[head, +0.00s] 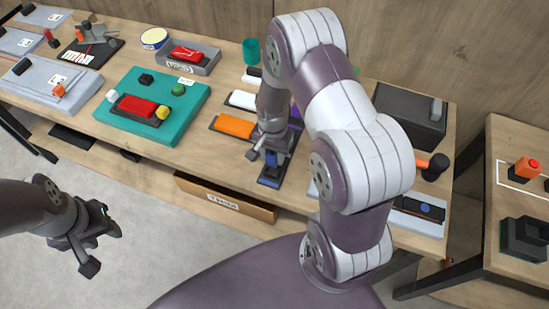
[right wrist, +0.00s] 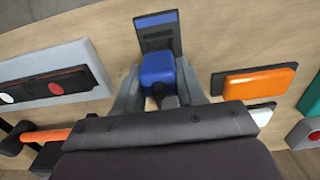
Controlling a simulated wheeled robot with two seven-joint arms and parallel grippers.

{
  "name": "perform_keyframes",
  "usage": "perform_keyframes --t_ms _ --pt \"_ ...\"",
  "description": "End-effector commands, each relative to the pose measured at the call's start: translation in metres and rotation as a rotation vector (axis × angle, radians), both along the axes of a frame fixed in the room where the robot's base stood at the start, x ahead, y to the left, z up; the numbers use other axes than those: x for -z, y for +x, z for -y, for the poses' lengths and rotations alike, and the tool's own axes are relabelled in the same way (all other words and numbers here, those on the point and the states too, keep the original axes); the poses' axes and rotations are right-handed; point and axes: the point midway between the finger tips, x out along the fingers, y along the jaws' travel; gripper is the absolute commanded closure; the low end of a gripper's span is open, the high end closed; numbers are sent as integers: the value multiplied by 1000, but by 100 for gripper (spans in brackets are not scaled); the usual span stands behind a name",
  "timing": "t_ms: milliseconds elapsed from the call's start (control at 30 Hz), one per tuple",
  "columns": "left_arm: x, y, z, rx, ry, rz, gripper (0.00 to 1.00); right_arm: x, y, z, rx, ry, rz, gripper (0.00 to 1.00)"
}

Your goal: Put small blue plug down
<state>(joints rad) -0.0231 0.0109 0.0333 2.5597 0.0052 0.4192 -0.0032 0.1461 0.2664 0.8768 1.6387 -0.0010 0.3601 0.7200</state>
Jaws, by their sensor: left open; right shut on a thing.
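The small blue plug (right wrist: 158,70) is between the fingers of my right gripper (right wrist: 155,88) in the right wrist view. In the head view my right gripper (head: 268,154) is shut on the plug, above the front part of the table. A dark plate with a blue strip (right wrist: 157,24) lies just beyond the plug; in the head view this plate (head: 269,182) is under the gripper near the table's front edge. Whether the plug touches the plate or table is hidden. My left gripper (head: 103,240) is open and empty, over the floor in front of the table.
An orange block on a dark plate (head: 235,126) lies left of the gripper, with a white one (head: 242,99) behind. A teal board (head: 190,105) with a red block is further left. A black box (head: 408,116) stands at right. An open drawer (head: 226,200) juts below the table.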

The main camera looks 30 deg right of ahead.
Motion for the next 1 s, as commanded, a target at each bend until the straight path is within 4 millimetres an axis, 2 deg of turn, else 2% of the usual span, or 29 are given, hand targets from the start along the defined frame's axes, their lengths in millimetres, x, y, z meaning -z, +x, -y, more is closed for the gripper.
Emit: perform_keyframes --t_ms 67,300,633,667,700,733,1000 --pt "-3 0 0 0 0 0 57 5 3 3 0 0 -3 100" --pt "-13 0 0 0 0 0 57 42 4 4 -1 0 0 100" --pt "-8 0 0 0 0 0 57 48 4 3 -1 0 0 100" --pt "-9 0 0 0 0 0 57 47 4 3 -1 -1 1 54" --pt "-9 0 0 0 0 0 57 46 4 3 -1 0 1 41" --pt "-9 0 0 0 0 0 57 46 4 3 -1 0 1 35" --pt "-10 0 0 0 0 0 57 45 4 3 -1 0 1 35"
